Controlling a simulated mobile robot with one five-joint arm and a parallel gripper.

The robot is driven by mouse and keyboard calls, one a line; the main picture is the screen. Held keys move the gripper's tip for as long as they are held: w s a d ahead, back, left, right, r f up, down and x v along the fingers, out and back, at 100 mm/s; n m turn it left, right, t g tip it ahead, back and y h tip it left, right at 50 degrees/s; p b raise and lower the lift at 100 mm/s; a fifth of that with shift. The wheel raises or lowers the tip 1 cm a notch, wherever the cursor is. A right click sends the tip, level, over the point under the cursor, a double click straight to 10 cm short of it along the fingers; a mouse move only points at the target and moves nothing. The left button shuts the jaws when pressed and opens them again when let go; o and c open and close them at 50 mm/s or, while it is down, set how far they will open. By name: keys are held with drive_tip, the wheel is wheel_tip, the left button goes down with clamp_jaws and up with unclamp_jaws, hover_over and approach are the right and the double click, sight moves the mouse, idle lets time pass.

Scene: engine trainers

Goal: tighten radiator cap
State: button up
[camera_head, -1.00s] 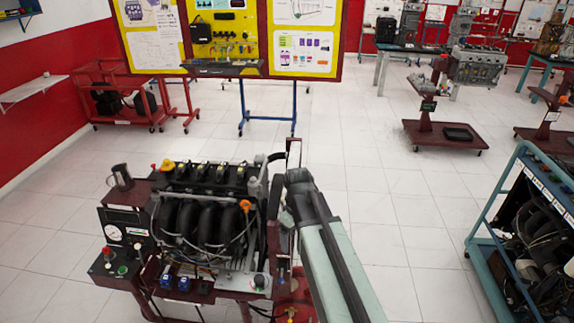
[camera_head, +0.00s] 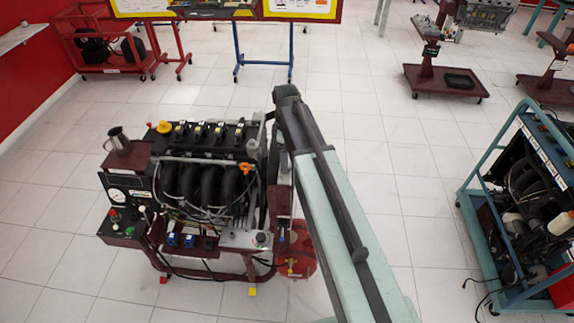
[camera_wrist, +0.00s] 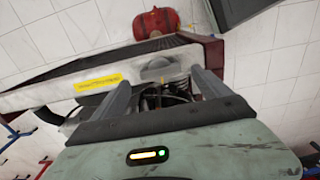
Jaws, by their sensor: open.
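In the wrist view, a grey domed piece (camera_wrist: 158,70), which looks like the radiator cap, sits on a pale, light-topped part with a yellow label (camera_wrist: 99,83). My gripper (camera_wrist: 161,82) is open, its two grey fingers on either side of the dome. I cannot tell whether they touch it. In the head view, the engine trainer (camera_head: 200,185) stands in front of me and my arm reaches along its right side. My arm hides the cap and gripper there.
A yellow cap (camera_head: 164,127), a metal jug (camera_head: 117,141) and an orange handle (camera_head: 246,168) are on the trainer. A red tank (camera_head: 297,255) sits low beside it. A teal-framed trainer (camera_head: 530,200) stands at right. The floor between is clear.

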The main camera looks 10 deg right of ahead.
wheel_tip(320, 180, down, 4)
drive_tip(key=shift+r+b, duration=0.15)
drive_tip(key=shift+b, duration=0.95)
drive_tip(key=shift+r, duration=0.15)
drive_tip(key=c, duration=1.4)
drive_tip(key=shift+o, duration=0.2)
